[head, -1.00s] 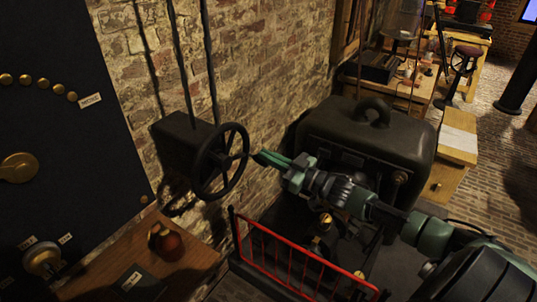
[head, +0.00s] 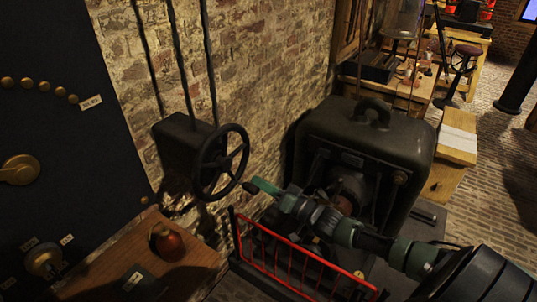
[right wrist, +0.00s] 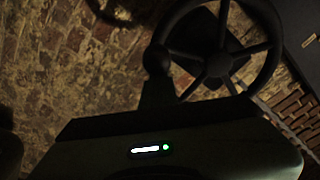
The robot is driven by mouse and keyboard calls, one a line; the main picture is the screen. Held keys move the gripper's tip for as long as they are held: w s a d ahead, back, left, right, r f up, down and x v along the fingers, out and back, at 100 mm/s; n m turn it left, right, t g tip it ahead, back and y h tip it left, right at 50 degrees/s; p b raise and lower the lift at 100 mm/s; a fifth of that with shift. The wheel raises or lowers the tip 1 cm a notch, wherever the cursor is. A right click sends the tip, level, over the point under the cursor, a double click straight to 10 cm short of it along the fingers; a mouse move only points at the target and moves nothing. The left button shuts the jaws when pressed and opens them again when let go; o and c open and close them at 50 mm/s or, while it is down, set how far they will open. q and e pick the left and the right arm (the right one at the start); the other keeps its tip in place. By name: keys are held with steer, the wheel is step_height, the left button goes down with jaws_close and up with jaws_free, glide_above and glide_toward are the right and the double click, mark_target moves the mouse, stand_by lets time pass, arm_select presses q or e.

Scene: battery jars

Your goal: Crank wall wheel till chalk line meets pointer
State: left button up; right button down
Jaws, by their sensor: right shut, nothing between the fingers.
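The black spoked wall wheel (head: 243,160) is mounted on a dark box (head: 180,138) on the brick wall. In the right wrist view the wheel (right wrist: 268,22) fills the upper right, with a dark round knob (right wrist: 157,60) at its left rim. My right gripper (head: 257,185), with green fingers, is shut and empty. Its tips are at the wheel's lower right, close to the rim; whether they touch the wheel or its knob I cannot tell. I cannot make out a chalk line or a pointer. My left gripper is not in view.
A red railing (head: 290,262) stands below my right arm. A large black machine (head: 385,140) with a top handle stands behind the arm. A wooden bench (head: 95,275) with a reddish round pot (head: 166,240) is at lower left, beside a dark panel (head: 55,130).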

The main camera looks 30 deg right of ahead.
mark_target(257, 193)
steer(key=shift+s+a+f+m, duration=0.3)
steer(key=shift+a+f+m, duration=0.25)
steer(key=shift+m, duration=0.3)
steer(key=shift+s+a+f+m, duration=0.3)
steer(key=shift+a+m, duration=0.3)
steer(key=shift+m, duration=0.25)
steer(key=shift+w+r, duration=0.1)
